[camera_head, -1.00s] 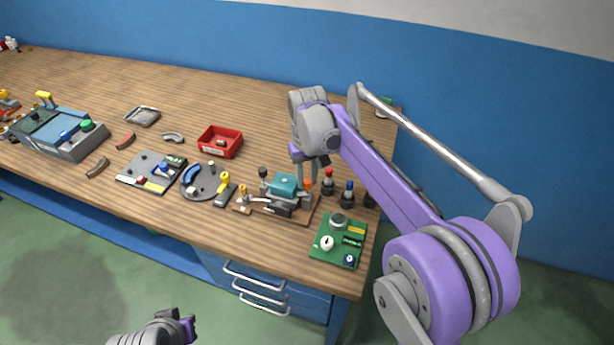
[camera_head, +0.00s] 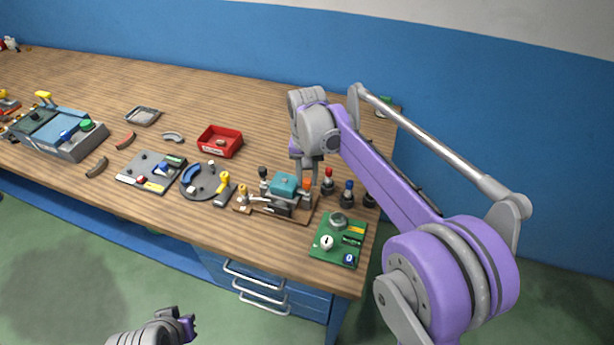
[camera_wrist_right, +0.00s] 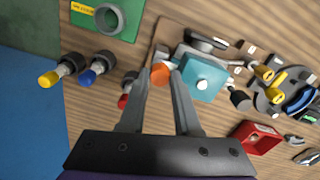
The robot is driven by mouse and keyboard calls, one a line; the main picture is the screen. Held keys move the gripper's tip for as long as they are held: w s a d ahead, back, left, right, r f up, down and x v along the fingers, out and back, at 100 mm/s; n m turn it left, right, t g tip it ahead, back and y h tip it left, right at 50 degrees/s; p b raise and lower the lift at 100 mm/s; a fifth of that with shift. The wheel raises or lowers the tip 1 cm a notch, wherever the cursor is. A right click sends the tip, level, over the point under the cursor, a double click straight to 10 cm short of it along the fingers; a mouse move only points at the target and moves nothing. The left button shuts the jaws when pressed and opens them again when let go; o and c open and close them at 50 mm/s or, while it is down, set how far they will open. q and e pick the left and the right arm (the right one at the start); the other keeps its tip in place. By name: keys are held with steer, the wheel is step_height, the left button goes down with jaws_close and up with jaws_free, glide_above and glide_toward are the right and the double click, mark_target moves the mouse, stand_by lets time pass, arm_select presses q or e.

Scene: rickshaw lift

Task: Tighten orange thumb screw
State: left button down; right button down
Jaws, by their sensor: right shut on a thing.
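The orange thumb screw (camera_wrist_right: 160,74) sits between the fingertips of my right gripper (camera_wrist_right: 163,72) in the right wrist view. It belongs to a fixture with a teal block (camera_wrist_right: 203,78) on a brown board. In the head view the teal block (camera_head: 285,184) stands near the bench's right end, with the orange screw (camera_head: 307,187) just right of it. My right gripper (camera_head: 308,180) points down there, its fingers closed on the screw. My left arm's end shows at the bottom of the head view; its fingers are not clear.
Red, blue and dark-tipped plugs (camera_head: 347,194) stand close to the right of the fixture. A green board (camera_head: 325,256) lies in front. A red bin (camera_head: 236,140) and a round dark plate (camera_head: 190,190) lie to the left. The back of the bench is mostly bare wood.

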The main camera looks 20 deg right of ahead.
mark_target(309, 183)
steer(key=c, duration=0.6)
jaws_free()
step_height(309, 183, up, 11)
steer(key=shift+f+p, duration=0.1)
steer(key=shift+p, duration=0.3)
steer(key=s+d+f+n+t, duration=0.1)
steer(key=s+f, duration=0.4)
steer(key=s, duration=0.3)
steer(key=s+d+f+n+t, duration=0.1)
steer(key=s+f+t, duration=0.1)
steer(key=s+f, duration=0.3)
steer(key=s+d+f+n+t, duration=0.1)
steer(key=s+f, duration=0.4)
steer(key=s, duration=0.8)
steer(key=shift+n+t, duration=0.5)
steer(key=shift+t, duration=0.2)
